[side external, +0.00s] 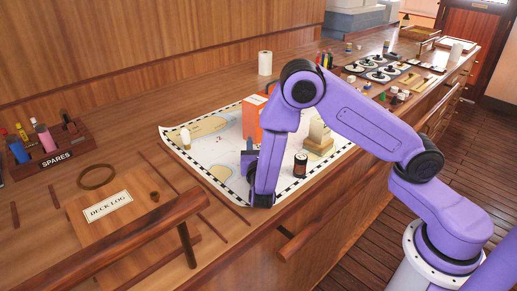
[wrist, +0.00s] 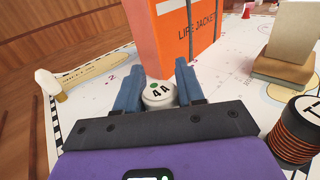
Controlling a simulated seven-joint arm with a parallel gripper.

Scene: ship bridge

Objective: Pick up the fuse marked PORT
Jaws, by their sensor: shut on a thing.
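My gripper (wrist: 162,84) is low over the chart, its two blue fingers shut on a small white round thing (wrist: 158,95). That thing has a green dot and dark characters like "4A" on its top. I cannot read PORT on it. In the side view the arm hides it. A wooden rack labelled SPARES (side external: 57,160) stands far left, holding several coloured cylinders, including a pink one (side external: 43,137). Their markings are too small to read. No mark reading PORT is legible in either view.
An orange LIFE JACKET box (side external: 252,118) stands just beyond my gripper. A dark ribbed cylinder (side external: 300,166) and a cream block on a wooden base (side external: 319,140) are to the right. A white-topped object (side external: 185,138) is left. A wooden rail (side external: 150,228) runs in front.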

